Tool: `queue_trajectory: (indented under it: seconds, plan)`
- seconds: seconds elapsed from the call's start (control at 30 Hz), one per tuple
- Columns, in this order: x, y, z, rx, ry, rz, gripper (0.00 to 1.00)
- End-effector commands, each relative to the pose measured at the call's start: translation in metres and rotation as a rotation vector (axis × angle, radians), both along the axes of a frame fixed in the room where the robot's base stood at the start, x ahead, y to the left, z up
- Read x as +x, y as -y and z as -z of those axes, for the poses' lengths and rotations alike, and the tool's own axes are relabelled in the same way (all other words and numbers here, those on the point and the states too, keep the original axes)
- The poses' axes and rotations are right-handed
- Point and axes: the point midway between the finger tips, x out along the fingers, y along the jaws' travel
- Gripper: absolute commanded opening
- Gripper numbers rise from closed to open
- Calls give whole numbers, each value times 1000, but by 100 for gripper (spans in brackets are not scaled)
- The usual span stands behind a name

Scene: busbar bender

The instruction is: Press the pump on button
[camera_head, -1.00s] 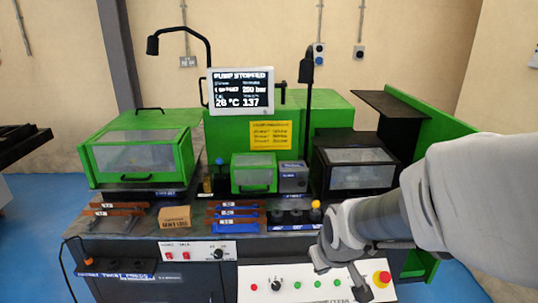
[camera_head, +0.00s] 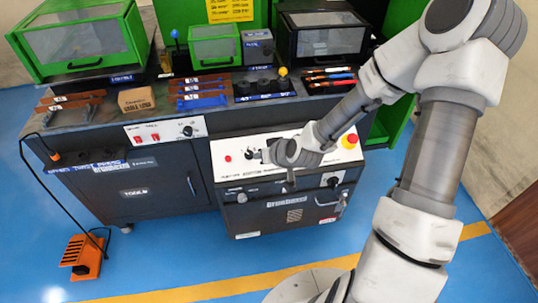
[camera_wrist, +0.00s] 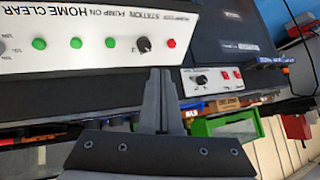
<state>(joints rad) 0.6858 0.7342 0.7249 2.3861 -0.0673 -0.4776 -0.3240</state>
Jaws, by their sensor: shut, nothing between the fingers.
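The white control panel (camera_head: 236,146) on the front of the bench carries a row of controls. In the wrist view the panel (camera_wrist: 60,20) appears upside down. It shows a red button (camera_wrist: 171,43), a black knob (camera_wrist: 144,44) and several green buttons. The green button beside the knob (camera_wrist: 110,42) seems to be the one labelled pump on. My gripper (camera_head: 260,155) is shut and empty, in front of the panel near the knob. In the wrist view the fingertips (camera_wrist: 158,72) are below the knob in the picture, to the right of that button. In the head view my gripper and arm hide the green buttons.
A red emergency stop (camera_head: 350,141) is at the panel's right end. Tools (camera_head: 330,80) and a yellow-topped knob (camera_head: 282,71) are on the bench above. A second small panel (camera_head: 165,132) is to the left. An orange foot pedal (camera_head: 84,256) is on the floor.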

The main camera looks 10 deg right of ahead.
Motion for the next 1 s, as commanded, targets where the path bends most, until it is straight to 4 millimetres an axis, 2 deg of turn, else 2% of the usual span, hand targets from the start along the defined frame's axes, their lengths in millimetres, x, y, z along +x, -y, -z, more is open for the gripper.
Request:
queue_trajectory:
  seconds: [0.03,0.1,0.37,0.7,1.0]
  plan:
    - [3,-1,11,35,13,22,0]
    - [9,-3,17,80,41,54,0]
    - [35,2,29,239,157,208,0]
    - [62,37,31,414,303,472,0]
    - [70,60,29,466,360,592,0]
